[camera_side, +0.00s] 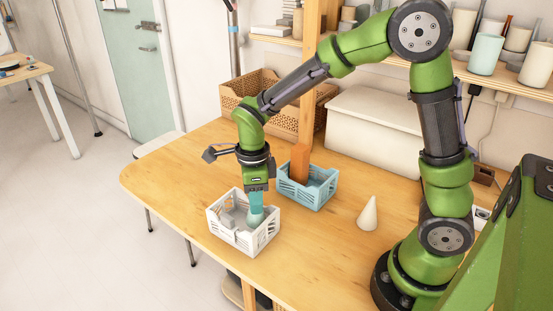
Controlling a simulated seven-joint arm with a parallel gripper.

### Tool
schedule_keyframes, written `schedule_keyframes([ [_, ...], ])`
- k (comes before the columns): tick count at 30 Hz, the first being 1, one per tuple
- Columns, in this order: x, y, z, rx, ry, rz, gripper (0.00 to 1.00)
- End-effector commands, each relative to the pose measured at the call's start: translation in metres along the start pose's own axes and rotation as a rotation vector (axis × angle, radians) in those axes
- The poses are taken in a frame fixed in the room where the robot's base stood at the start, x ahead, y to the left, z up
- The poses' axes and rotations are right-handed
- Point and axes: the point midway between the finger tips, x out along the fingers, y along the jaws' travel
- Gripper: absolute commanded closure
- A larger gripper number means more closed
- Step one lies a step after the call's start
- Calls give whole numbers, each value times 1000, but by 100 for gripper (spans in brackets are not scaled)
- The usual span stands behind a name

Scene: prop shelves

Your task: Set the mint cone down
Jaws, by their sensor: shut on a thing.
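The mint cone (256,209) is upright, with its lower part inside the white crate (263,239), near the crate's back right. My gripper (257,189) points straight down over the crate and is shut on the cone's upper part. The cone's base is partly hidden, and I cannot tell whether it touches the crate floor.
A cream cone (368,214) stands on the wooden table (320,250) at the right. A wicker basket (250,88) and a white box (375,128) are at the back.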

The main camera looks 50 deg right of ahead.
Motion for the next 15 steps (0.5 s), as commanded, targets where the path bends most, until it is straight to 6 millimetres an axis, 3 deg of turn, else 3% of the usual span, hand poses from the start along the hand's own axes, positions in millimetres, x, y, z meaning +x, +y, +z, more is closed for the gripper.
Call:
schedule_keyframes([
  [9,38,0,0,1,1,1,100],
  [15,40,0,0,1,-1,0,100],
])
